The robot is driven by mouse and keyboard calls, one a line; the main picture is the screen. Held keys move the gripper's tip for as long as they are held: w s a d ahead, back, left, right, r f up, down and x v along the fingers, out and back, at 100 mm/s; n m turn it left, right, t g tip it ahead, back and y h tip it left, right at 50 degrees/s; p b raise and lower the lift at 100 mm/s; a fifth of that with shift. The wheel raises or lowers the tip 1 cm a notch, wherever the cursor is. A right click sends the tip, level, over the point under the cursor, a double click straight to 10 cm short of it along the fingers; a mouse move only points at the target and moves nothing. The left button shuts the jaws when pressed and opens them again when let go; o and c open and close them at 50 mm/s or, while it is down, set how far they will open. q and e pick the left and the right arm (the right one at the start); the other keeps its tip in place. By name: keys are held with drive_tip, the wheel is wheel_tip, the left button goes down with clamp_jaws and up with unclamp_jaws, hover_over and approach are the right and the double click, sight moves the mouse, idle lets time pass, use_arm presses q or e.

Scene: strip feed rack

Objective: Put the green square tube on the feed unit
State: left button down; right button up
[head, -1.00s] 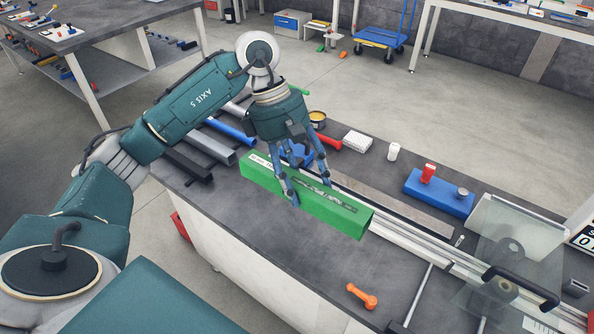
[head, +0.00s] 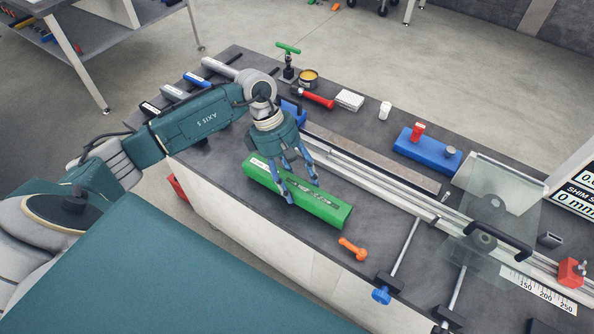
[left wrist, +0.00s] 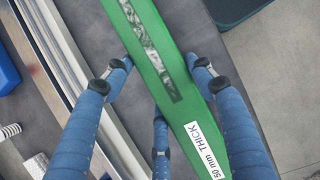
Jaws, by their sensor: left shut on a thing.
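The green square tube (head: 328,211) has a dark printed strip and a white label reading "50 mm THICK" in the left wrist view (left wrist: 190,112). My left gripper (head: 303,190) is shut on the tube near its middle, with fingers on both long sides. The tube lies level along the bench's front edge, in front of the rail; I cannot tell whether it touches the bench top. The feed unit seems to be the long pale metal rail (head: 372,176) with a clear guard (head: 497,212) at its right. My right gripper is not in view.
An orange tool (head: 352,248) lies right of the tube. Rods with a blue knob (head: 382,295) stand farther right. Behind the rail are a blue block (head: 427,152), a white cup (head: 385,110), a red-handled tool (head: 313,98) and a yellow-topped tin (head: 308,77). Other bars lie at the back left.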

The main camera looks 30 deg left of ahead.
use_arm(q)
drive_tip(key=shift+w+f, duration=0.1)
drive_tip(key=shift+f, duration=0.45)
drive_tip(key=shift+f+b, duration=0.2)
drive_tip(key=shift+b, duration=0.1)
drive_tip(key=c, duration=0.7)
unclamp_jaws()
drive_tip(key=shift+f, duration=0.1)
drive_tip(key=shift+o, duration=0.2)
